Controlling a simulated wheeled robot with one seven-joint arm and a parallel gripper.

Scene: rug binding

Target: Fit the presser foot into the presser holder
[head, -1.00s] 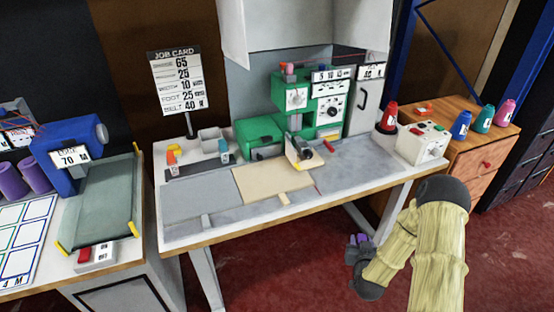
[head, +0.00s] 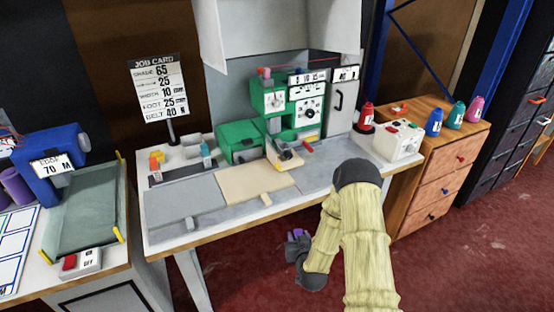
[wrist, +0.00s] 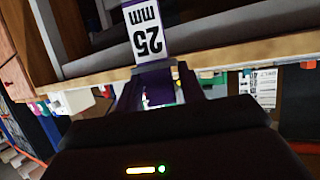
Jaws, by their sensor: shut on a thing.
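My gripper (head: 298,236) hangs low in front of the table's front edge, below the worktop. In the wrist view its dark fingers (wrist: 160,88) are shut on a small piece with a white label reading 25 mm (wrist: 147,30), which I take to be the presser foot. The green sewing machine (head: 262,98) stands at the back of the table. The presser holder seems to be under its head, but it is too small to make out. The gripper is well apart from the machine.
The worktop (head: 185,205) has a beige plate (head: 255,187) before the machine. A job card (head: 160,88) reads FOOT 25. A white control box (head: 398,142) and a red cone (head: 367,115) stand at right. Another table (head: 90,262) is at left. Red floor lies in front.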

